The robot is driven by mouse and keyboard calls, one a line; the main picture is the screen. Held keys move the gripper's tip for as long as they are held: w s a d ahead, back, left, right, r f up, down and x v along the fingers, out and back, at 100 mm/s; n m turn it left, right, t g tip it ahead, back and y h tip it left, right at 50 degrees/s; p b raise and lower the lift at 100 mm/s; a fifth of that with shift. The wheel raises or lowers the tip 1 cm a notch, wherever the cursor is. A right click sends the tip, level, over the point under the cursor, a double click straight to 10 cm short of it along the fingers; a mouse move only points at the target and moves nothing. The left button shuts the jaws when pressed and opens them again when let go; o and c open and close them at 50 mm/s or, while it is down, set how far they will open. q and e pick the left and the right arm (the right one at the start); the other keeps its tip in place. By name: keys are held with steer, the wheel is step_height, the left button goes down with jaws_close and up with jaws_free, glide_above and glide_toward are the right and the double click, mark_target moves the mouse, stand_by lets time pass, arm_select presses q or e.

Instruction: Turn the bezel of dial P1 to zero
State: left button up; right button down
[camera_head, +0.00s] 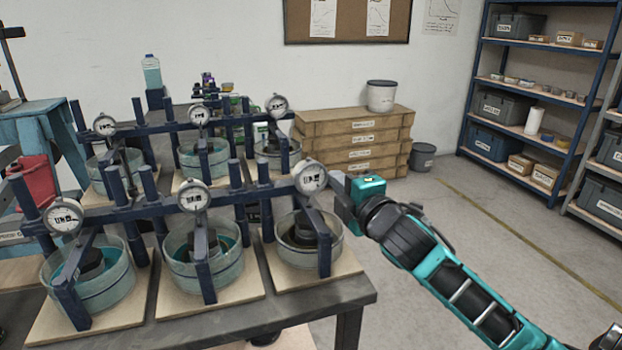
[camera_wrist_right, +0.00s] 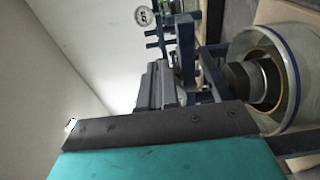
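Several round white dials stand on dark blue lever frames. The front row has a right dial (camera_head: 310,177), a middle dial (camera_head: 194,195) and a left dial (camera_head: 63,216). The back row has a left dial (camera_head: 104,124), a middle dial (camera_head: 199,115) and a right dial (camera_head: 277,103). Their markings are too small to read, so I cannot tell which is P1. My right gripper (camera_head: 341,196) is just right of the front right dial; I cannot tell whether it touches it. One dial (camera_wrist_right: 143,16) shows in the right wrist view. My left gripper is out of view.
Water-filled clear bowls (camera_head: 101,285) stand on wooden boards under the frames, on a dark table (camera_head: 350,291). A front right bowl (camera_head: 329,250) sits below my gripper. Wooden crates (camera_head: 354,142) with a white bucket (camera_head: 381,96) stand behind. Floor at right is clear.

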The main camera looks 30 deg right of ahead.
steer(key=shift+a+f, duration=0.2)
steer(key=shift+f, duration=0.35)
steer(key=shift+a+f, duration=0.15)
stand_by(0.4)
steer(key=shift+d+f+p, duration=0.15)
steer(key=shift+d+p, duration=0.15)
steer(key=s, duration=0.6)
steer(key=shift+a+p, duration=0.25)
steer(key=shift+p, duration=0.15)
steer(key=shift+d, duration=0.1)
